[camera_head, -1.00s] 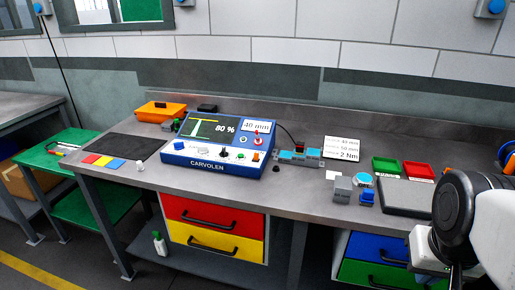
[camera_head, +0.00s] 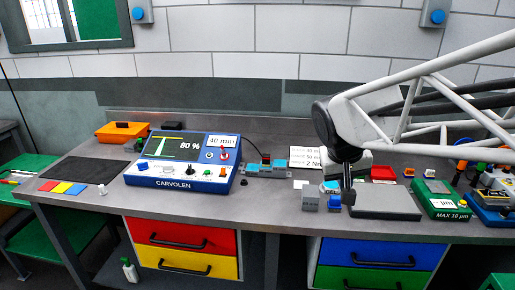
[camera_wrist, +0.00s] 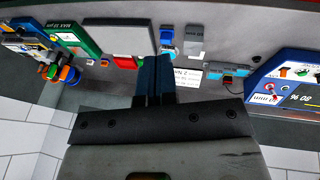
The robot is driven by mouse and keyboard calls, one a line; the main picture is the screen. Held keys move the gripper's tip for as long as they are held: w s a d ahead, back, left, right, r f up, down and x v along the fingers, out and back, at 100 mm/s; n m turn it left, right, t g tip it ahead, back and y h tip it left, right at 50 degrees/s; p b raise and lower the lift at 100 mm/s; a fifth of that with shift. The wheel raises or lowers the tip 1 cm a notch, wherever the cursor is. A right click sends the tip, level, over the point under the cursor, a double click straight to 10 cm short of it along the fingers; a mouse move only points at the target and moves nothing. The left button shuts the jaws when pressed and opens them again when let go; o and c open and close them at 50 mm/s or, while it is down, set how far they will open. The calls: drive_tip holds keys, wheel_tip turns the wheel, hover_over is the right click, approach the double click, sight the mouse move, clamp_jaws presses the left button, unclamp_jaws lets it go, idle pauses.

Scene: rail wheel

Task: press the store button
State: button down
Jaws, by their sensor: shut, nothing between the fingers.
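The blue CARVOLEN console (camera_head: 150,181) stands left of centre on the bench, its screen reading "80 %" and a sign on it reading "40 mm". The console (camera_wrist: 262,82) shows upside down at the right of the wrist view. My gripper (camera_head: 347,203) points down, right of the console and apart from it. Its dark fingers (camera_wrist: 154,62) are together and empty.
Grey blocks and a blue-topped piece (camera_head: 334,202) stand close beside my fingers. A grey plate (camera_head: 385,204) lies to the right, with a green device (camera_head: 440,202) beyond it. A small fixture (camera_head: 265,168) sits between console and gripper.

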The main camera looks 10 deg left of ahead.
drive_tip(key=w+a+n+t+h, duration=0.1)
drive_tip(key=w+a, duration=0.8)
drive_tip(key=w, duration=0.3)
drive_tip(key=n+t, duration=0.3)
drive_tip(key=t, duration=0.1)
hover_over(206, 171)
wheel_tip(206, 171, down, 8)
drive_tip(key=shift+a+r, duration=0.15)
drive_tip(key=shift+r, duration=0.05)
drive_tip(key=shift+f, duration=0.15)
drive_tip(key=shift+f, duration=4.2)
drive_tip(key=shift+f, duration=0.2)
drive_tip(key=shift+f, duration=0.25)
